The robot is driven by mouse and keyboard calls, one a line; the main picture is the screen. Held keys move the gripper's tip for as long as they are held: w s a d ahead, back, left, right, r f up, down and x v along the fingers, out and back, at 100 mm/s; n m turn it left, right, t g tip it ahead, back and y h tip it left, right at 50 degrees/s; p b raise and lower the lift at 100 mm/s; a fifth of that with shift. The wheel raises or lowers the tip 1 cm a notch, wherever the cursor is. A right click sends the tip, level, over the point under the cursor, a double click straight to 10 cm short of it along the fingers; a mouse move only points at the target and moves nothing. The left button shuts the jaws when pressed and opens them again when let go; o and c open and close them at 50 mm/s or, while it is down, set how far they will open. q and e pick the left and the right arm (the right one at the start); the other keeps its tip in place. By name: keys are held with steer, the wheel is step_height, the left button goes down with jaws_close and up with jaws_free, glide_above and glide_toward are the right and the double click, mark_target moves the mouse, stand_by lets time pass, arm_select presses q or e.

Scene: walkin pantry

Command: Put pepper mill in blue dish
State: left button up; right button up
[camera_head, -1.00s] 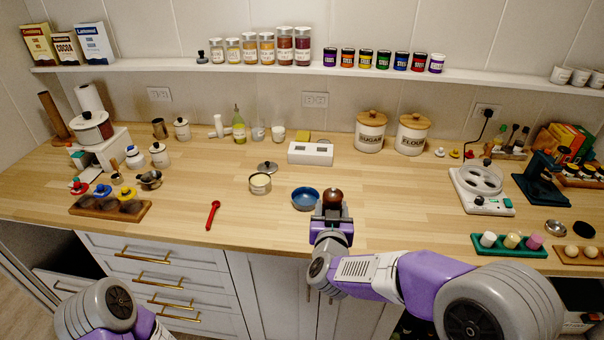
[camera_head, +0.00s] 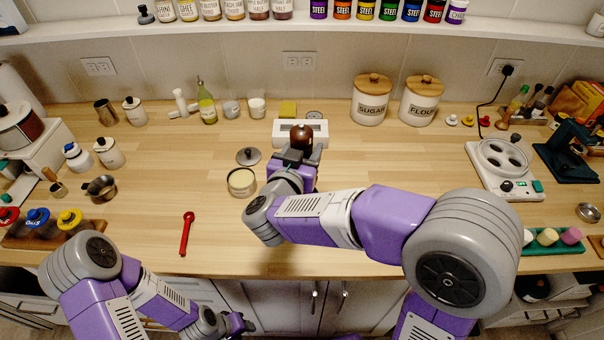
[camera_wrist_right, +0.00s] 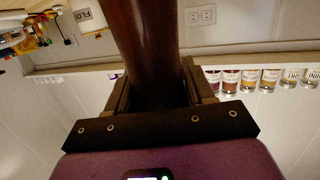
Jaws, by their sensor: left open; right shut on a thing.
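The dark brown pepper mill (camera_head: 301,138) is in my right gripper (camera_head: 298,158), over the middle of the counter in front of the white device. In the right wrist view the brown body of the mill (camera_wrist_right: 148,45) stands between the fingers of the right gripper (camera_wrist_right: 152,90). The blue dish does not show now; my right gripper and forearm cover the area where it stood. I cannot tell whether the mill is over the dish. My left gripper (camera_head: 236,324) is low at the bottom of the head view, in front of the drawers, open and empty.
An open tin (camera_head: 241,183) stands close to the left of my right gripper, with a dark lid (camera_head: 249,156) behind it. A red spoon (camera_head: 187,233) lies further left. The white device (camera_head: 318,130) stands behind the mill. The counter right of my right gripper is clear.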

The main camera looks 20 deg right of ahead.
step_height(320, 180, down, 6)
steer(key=b, duration=0.2)
steer(key=shift+w+b, duration=0.1)
steer(key=shift+b, duration=0.25)
steer(key=shift+f, duration=0.2)
steer(key=o, duration=1.3)
steer(key=shift+r, duration=0.1)
